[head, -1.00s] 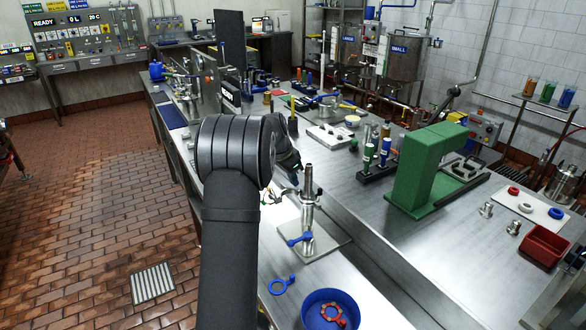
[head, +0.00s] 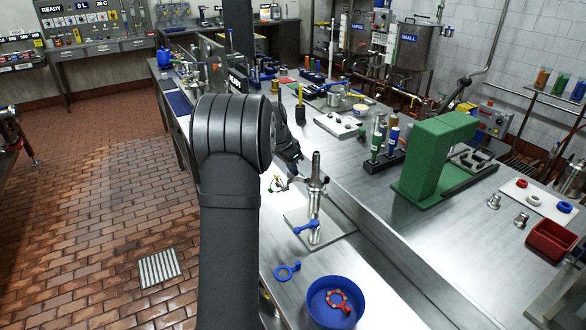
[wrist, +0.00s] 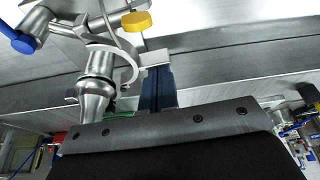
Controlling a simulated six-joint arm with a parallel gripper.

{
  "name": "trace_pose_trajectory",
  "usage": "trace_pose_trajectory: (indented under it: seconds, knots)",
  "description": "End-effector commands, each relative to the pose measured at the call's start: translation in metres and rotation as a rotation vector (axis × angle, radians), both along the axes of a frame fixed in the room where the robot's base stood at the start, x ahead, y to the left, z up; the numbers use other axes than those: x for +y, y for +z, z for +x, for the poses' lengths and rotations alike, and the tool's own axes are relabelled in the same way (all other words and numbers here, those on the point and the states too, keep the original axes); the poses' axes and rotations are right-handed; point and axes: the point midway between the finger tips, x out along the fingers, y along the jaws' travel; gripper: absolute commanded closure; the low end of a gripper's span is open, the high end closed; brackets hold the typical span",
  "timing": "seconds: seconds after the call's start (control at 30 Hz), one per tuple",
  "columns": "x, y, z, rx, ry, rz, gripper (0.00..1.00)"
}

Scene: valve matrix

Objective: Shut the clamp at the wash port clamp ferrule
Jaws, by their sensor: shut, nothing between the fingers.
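A steel upright port (head: 316,180) stands on a flat plate on the bench, with a blue handle (head: 306,228) low on it. In the wrist view the port's tapered steel body (wrist: 96,90) is at the left. A pale ring-shaped clamp (wrist: 122,62) sits around or beside its joint; I cannot tell whether it is closed. A yellow knob (wrist: 137,21) is above it. My gripper (wrist: 157,76) is shut and empty, its narrow dark fingers just right of the clamp, close to its pale tab. In the head view my gripper (head: 290,153) is partly hidden beside the port.
A blue ring spanner-like piece (head: 286,271) and a blue bowl (head: 336,303) holding a red ring piece lie in front. A green block stand (head: 432,165) and a bottle rack (head: 383,160) are to the right. Bare bench lies between them.

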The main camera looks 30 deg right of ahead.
Motion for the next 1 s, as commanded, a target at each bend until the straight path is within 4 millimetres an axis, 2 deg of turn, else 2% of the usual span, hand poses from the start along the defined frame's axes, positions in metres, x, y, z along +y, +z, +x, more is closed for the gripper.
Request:
trace_pose_trajectory:
  seconds: [0.37, 0.77, 1.0]
  knots:
    - [0.006, 0.000, -0.004, 0.000, 0.118, 0.001, 1.00]
    - [0.020, 0.000, -0.018, -0.001, 0.469, 0.001, 1.00]
    - [0.027, 0.000, -0.029, 0.001, 0.463, 0.002, 1.00]
